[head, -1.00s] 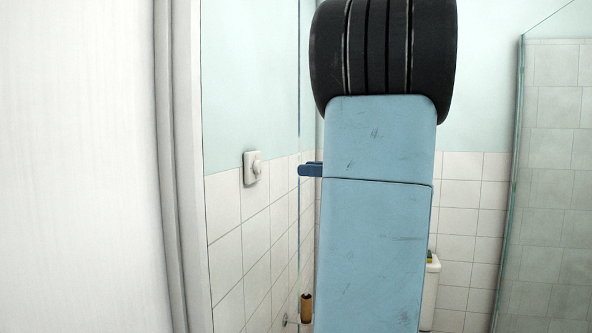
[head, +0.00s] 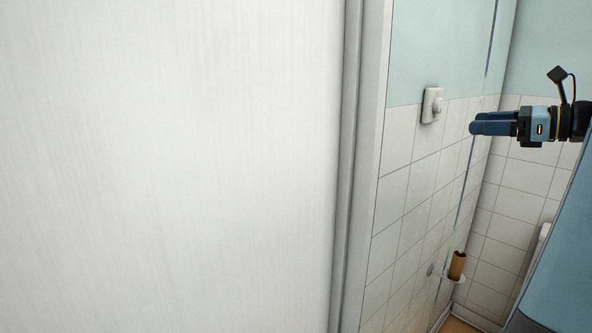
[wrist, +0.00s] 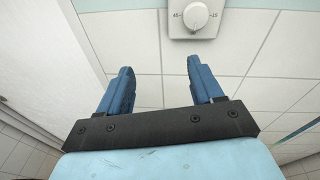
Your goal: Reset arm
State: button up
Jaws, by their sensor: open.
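My gripper (head: 474,122) is at the right of the head view, its blue fingers pointing left towards the tiled wall. In the wrist view my gripper (wrist: 157,80) shows two blue fingers spread apart with nothing between them. A white dial thermostat (head: 432,105) is on the wall to the left of the fingertips in the head view. It also shows in the wrist view (wrist: 196,18), above the fingers and a little to the right. The gripper appears apart from the dial.
A white door or panel (head: 170,160) fills the left of the head view, beside a grey frame (head: 352,160). A brown cardboard roll (head: 457,265) is on a white holder low on the tiled wall (head: 408,190).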

jog(key=s+a+f+n+g+h, duration=0.3)
jog(key=s+a+f+n+h, duration=0.2)
jog(key=a+n, duration=0.5)
jog(key=s+a+f+n+g+h, duration=0.3)
jog(key=s+a+f+n+h, duration=0.3)
jog(key=n, duration=0.9)
jog(key=s+a+f, duration=0.3)
jog(key=s+a, duration=0.1)
jog(key=shift+a+f+n, duration=0.15)
jog(key=shift+f+n, duration=0.25)
jog(key=shift+c, duration=0.5)
